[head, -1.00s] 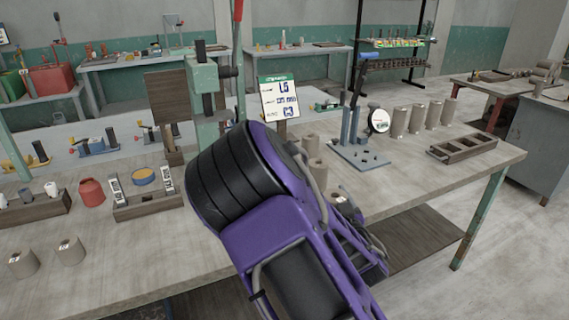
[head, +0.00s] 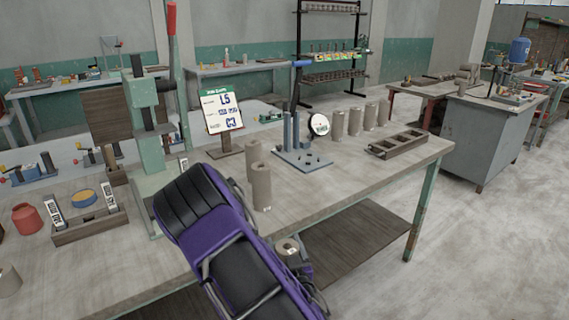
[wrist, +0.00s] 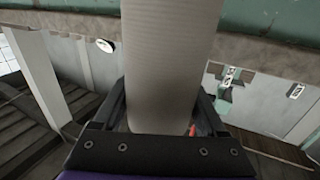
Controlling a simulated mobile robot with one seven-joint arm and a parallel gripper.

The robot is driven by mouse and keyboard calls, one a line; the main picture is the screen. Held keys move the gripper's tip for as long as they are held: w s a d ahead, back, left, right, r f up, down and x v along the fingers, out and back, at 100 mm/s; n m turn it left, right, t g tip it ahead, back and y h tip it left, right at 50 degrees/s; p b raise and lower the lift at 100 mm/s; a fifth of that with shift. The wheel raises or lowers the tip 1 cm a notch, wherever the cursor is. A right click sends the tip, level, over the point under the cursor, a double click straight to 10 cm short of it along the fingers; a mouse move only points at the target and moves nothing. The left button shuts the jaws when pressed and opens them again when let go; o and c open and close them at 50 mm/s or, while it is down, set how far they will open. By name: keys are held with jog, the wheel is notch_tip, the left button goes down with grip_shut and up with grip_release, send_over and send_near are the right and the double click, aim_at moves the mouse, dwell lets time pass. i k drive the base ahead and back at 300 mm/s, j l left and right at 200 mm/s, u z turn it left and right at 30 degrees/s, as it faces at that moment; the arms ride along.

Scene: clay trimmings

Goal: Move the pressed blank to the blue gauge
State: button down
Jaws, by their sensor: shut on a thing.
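My gripper (head: 292,260) is shut on a grey-beige cylindrical blank (head: 288,246). Its round top with a hole shows in the head view, below the bench's front edge in the picture. In the wrist view the blank (wrist: 170,60) stands between both fingers and fills the middle. The blue gauge (head: 289,132) has slate-blue posts on a flat base plate, a blue handle on top and a round white dial (head: 318,125). It stands on the bench, beyond and slightly right of my gripper, well apart from it. My purple arm hides part of the bench front.
Two blanks (head: 261,187) stand on the bench (head: 330,185) left of the gauge. Several more (head: 340,123) stand behind and right of it, near a slotted wooden tray (head: 398,145). A green press (head: 143,95) and a sign (head: 222,112) stand left. Bench front right is clear.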

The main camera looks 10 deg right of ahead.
aim_at(308, 160)
jog(key=l+u, duration=0.15)
jog(key=u, duration=0.15)
jog(key=l+u, duration=0.1)
jog(key=u, duration=0.2)
jog(key=l+u, duration=0.35)
jog(key=l, duration=0.6)
jog(key=k+l+u, duration=0.15)
jog(key=l, duration=0.25)
jog(key=k+l, duration=0.1)
jog(key=l, duration=0.35)
